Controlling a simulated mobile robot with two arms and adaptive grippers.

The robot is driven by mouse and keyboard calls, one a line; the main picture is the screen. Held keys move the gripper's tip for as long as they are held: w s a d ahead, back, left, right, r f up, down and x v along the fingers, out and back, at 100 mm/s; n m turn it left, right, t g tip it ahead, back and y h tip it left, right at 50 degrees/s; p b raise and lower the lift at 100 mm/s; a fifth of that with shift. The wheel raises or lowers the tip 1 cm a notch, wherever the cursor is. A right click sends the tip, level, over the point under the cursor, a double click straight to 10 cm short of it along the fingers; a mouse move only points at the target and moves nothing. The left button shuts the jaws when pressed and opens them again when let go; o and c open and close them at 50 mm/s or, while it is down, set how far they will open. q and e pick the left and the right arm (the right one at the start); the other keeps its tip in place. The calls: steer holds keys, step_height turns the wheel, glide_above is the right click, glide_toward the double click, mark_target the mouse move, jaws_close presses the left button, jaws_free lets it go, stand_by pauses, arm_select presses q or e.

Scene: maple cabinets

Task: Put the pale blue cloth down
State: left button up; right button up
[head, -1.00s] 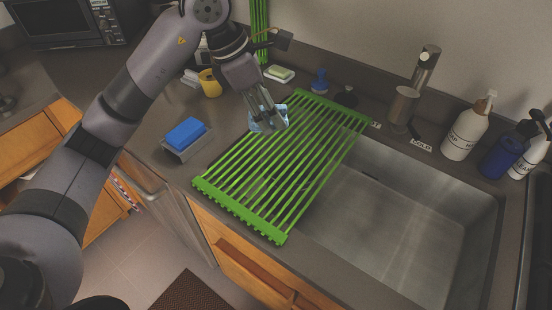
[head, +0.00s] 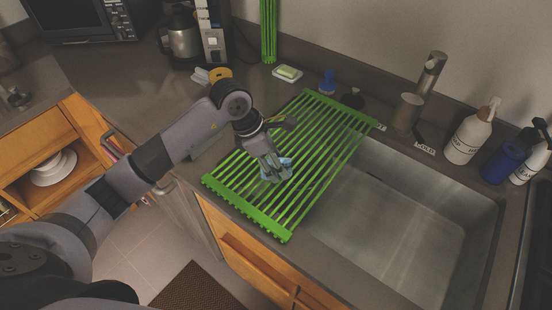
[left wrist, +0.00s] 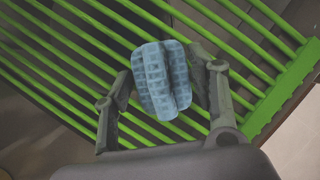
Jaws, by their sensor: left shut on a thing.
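The pale blue cloth (head: 284,168) is bunched up between the fingers of my left gripper (head: 274,172). The left wrist view shows the cloth (left wrist: 162,80) as a folded, waffle-textured bundle, pinched from both sides by the left gripper (left wrist: 163,88). Behind it is the green slatted drying rack (head: 325,130), which also fills the background of the left wrist view (left wrist: 85,65). The cloth is over the rack's nearer left part; I cannot tell whether it touches the slats. My right gripper is not in view.
The rack lies across the left part of the steel sink (head: 400,230). A tap (head: 428,80) and a metal cup (head: 406,112) stand behind the sink. A soap dish (head: 287,73) and a blue brush (head: 327,82) are by the wall. Bottles (head: 468,136) stand at the right.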

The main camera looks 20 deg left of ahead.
arm_select(q)
steer(key=shift+f, duration=0.1)
steer(key=o, duration=1.1)
steer(key=shift+c, duration=0.2)
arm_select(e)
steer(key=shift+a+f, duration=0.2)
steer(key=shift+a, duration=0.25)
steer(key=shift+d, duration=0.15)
arm_select(q)
steer(key=shift+r, duration=0.3)
steer(key=shift+a+r, duration=0.15)
steer(key=shift+r, duration=0.15)
steer(key=b+v, duration=0.2)
steer(key=v, duration=0.9)
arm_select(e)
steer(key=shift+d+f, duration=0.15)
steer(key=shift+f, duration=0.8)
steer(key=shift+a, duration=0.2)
